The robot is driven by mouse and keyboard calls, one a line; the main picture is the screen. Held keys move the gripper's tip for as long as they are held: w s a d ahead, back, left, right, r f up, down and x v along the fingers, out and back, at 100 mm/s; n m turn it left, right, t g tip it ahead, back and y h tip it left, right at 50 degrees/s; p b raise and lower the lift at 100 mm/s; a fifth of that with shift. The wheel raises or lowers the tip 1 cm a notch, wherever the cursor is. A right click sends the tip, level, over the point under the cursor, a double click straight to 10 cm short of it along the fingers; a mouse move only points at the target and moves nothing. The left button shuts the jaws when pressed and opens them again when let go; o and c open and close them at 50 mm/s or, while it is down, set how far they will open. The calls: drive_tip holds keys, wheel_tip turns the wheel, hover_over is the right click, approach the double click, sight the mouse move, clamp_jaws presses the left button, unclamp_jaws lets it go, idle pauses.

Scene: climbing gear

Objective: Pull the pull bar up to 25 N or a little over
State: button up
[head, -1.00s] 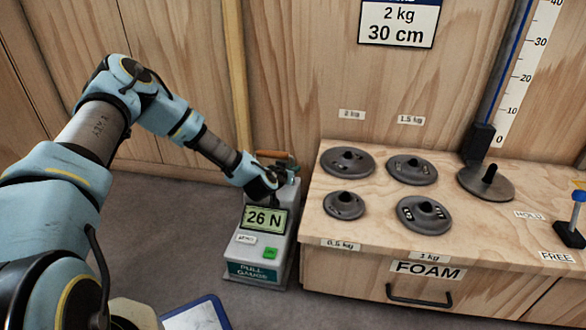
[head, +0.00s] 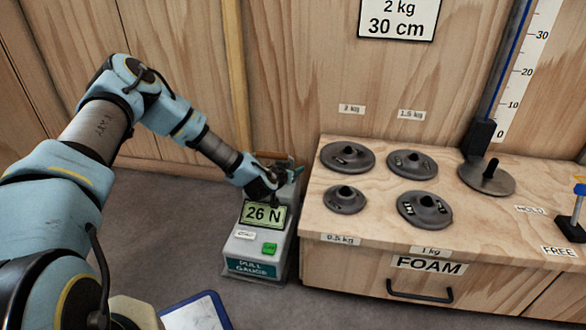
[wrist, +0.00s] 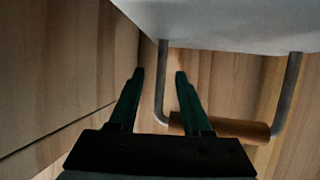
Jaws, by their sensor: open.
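The pull gauge (head: 262,250) is a grey box on the floor against the bench's left side. Its green display (head: 263,214) reads 26 N. My gripper (head: 286,170) is over the gauge's far end in the head view. In the wrist view, my gripper (wrist: 159,75) is open, with two dark green fingers apart. The pull bar (wrist: 235,127) shows there as a brown grip between two grey metal rods. The right finger overlaps the grip's left end; most of the grip lies right of that finger. In the head view my gripper largely hides the bar.
A wooden bench (head: 340,262) stands right of the gauge, with several dark weight discs on top. A wooden wall is behind. Grey floor is free left of the gauge.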

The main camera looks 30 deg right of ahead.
drive_tip(key=p+v, duration=0.5)
drive_tip(key=v, duration=0.6)
drive_tip(key=w+a+r+n+g+y+p, duration=0.1)
drive_tip(key=a+r+y, duration=0.1)
drive_tip(key=a+r, duration=0.45)
drive_tip(key=w+a+r+n+g+y+p, duration=0.1)
drive_tip(key=a+r+y+p, duration=0.15)
drive_tip(key=a, duration=0.65)
drive_tip(key=w+a+r+n+g+y+p, duration=0.1)
drive_tip(key=a+r+y, duration=0.2)
drive_tip(key=a+r, duration=0.35)
drive_tip(key=s+a+r+n+g+y+p, duration=0.1)
drive_tip(key=s+a+r+n+g+y, duration=0.15)
drive_tip(key=s+a+r, duration=0.5)
drive_tip(key=s+a+r+n+g+y+p, duration=0.1)
drive_tip(key=s+a+r+n, duration=0.35)
drive_tip(key=a, duration=0.55)
wheel_tip(320, 180, up, 39)
drive_tip(key=p, duration=3.8)
drive_tip(key=shift+a, duration=0.5)
drive_tip(key=shift+f, duration=0.15)
